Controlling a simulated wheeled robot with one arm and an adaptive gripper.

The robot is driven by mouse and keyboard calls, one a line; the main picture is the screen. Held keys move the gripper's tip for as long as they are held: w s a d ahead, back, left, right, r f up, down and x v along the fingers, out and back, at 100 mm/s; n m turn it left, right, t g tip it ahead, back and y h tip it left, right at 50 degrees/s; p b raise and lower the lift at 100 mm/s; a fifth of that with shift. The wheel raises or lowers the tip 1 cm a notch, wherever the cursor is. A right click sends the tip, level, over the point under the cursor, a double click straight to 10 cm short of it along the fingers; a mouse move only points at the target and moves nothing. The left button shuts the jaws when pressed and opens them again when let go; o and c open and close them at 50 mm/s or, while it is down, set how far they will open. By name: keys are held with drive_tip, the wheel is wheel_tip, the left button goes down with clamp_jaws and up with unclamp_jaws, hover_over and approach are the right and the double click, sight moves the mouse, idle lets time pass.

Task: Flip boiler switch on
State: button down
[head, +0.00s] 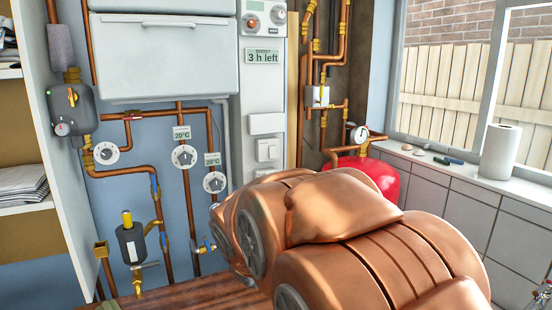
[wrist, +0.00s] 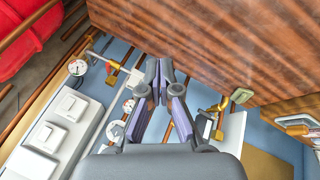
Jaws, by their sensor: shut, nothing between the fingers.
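A tall white panel (head: 262,95) on the back wall carries a white rocker switch (head: 267,150), with a second switch partly hidden below it by my copper-coloured arm. In the wrist view two white switches (wrist: 70,105) and (wrist: 48,137) sit on the white panel at the left. I cannot tell which is the boiler switch or whether either is on. My gripper (wrist: 163,78) is shut and empty, with its fingertips in front of the wall to the right of the switches in the wrist view, apart from them. My gripper is hidden in the head view.
Copper pipes and round dials (head: 184,156) cover the blue wall left of the panel. A red tank (head: 370,172) stands right of it, with a gauge (head: 360,135) above. A wooden surface (wrist: 215,45) fills the upper right of the wrist view. A paper roll (head: 500,150) stands on the sill.

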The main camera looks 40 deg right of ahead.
sight(274, 157)
drive_tip(key=w+d+r+n+t, duration=0.3)
drive_tip(key=w+d+r+n, duration=0.1)
drive_tip(key=d, duration=0.6)
drive_tip(key=w+d+r+n+t+p, duration=0.1)
drive_tip(key=w+d+r+n+t, duration=0.3)
drive_tip(key=d, duration=0.6)
drive_tip(key=w+d+r+n+t+h, duration=0.1)
drive_tip(key=w+d+r+n+t, duration=0.3)
drive_tip(key=w+d+r, duration=0.3)
drive_tip(key=shift+w+d+r+n+p, duration=0.4)
drive_tip(key=shift+d+n, duration=0.2)
drive_tip(key=shift+d, duration=1.1)
drive_tip(key=shift+w, duration=0.1)
drive_tip(key=p+x, duration=0.1)
drive_tip(key=x, duration=0.3)
drive_tip(key=p+x, duration=0.2)
drive_tip(key=x, duration=0.2)
drive_tip(key=p+x, duration=0.1)
drive_tip(key=x, duration=0.4)
drive_tip(key=shift+r+p, duration=0.4)
drive_tip(key=shift+w+d+f, duration=0.15)
drive_tip(key=shift+w, duration=0.35)
